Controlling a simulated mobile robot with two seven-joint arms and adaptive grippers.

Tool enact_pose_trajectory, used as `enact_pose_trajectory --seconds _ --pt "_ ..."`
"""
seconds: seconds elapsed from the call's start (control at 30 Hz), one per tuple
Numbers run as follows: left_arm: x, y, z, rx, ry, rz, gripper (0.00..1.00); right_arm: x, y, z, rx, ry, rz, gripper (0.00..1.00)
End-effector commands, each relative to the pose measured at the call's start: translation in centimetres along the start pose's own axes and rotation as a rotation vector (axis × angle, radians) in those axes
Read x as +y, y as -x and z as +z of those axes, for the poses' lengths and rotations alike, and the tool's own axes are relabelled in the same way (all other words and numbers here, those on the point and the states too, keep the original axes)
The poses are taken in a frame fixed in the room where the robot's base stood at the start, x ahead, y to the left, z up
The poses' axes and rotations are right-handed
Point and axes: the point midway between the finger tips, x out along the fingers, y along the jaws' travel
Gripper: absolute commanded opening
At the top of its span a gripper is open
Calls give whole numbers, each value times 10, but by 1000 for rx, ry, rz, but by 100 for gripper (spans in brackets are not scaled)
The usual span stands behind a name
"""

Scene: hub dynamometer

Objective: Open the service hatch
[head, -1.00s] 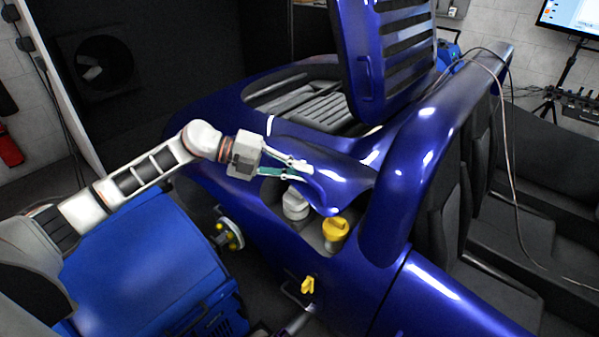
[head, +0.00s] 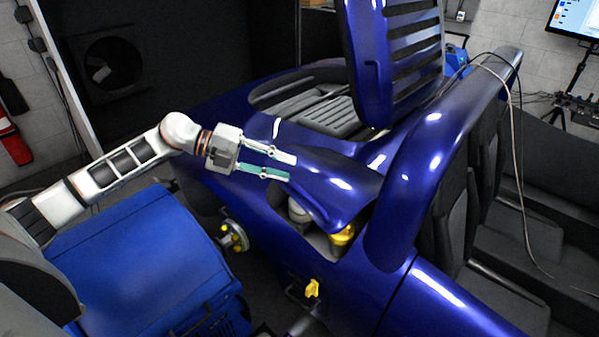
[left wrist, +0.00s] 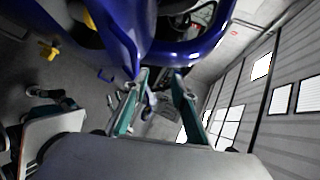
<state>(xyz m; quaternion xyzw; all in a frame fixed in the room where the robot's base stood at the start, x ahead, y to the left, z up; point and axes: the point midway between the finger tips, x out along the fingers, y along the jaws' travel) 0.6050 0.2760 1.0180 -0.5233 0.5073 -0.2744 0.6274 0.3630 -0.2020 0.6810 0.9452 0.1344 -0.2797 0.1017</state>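The service hatch (head: 335,190) looks to be the glossy blue curved panel above a recess in the car's side. It stands partly raised. A white cap (head: 298,210) and a yellow cap (head: 342,236) show below its lower edge, both partly covered. My left gripper (head: 293,168) is at the panel's left edge, with its two fingers apart and nothing seen held between them. I cannot tell whether a finger touches the panel. In the left wrist view the gripper (left wrist: 160,85) is also open, and a blue body edge (left wrist: 125,35) is close to the left finger.
A tall louvred blue cover (head: 395,60) stands upright behind the hatch. A blue cabinet (head: 145,255) lies beneath my left arm. A hub with yellow studs (head: 235,236) and a yellow knob (head: 312,289) are at the car's side. Cables hang over the seats at right.

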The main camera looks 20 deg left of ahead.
Motion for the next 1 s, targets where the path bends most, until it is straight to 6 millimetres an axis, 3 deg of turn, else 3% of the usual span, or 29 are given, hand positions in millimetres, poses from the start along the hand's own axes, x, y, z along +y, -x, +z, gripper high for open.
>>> enact_pose_trajectory --seconds 0.1,0.33,1.0 --pt "2 24 0 -2 1 4 26 0 0 0 1 0 0 40" --pt "1 49 0 0 1 1 26 0 0 0 1 -1 0 40" --pt "2 48 -3 4 7 -11 26 -1 0 -1 2 -2 -1 40"
